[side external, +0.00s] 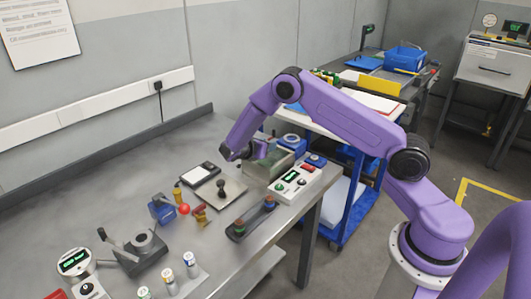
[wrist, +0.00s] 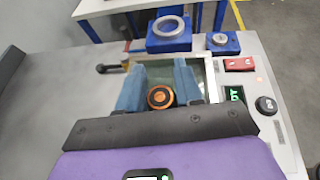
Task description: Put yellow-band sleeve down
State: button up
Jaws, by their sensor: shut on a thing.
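My gripper (wrist: 159,84) is shut in the wrist view, with a round part between its two blue-grey fingers. In the side view my gripper (side external: 258,150) is at the same unit (side external: 295,186), and the sleeve is hidden.
The unit's panel has a red block (wrist: 239,63) and a black knob (wrist: 266,105). Blue ring-topped fixtures (wrist: 169,35) stand behind it. A grey plate with a black knob (side external: 219,191) and a dark holder (side external: 252,218) are close by. Small banded cylinders (side external: 190,264) stand at the front.

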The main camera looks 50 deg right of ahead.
jog(key=shift+f, duration=1.6)
jog(key=shift+f, duration=0.6)
jog(key=o, duration=1.1)
jog(key=shift+r, duration=0.15)
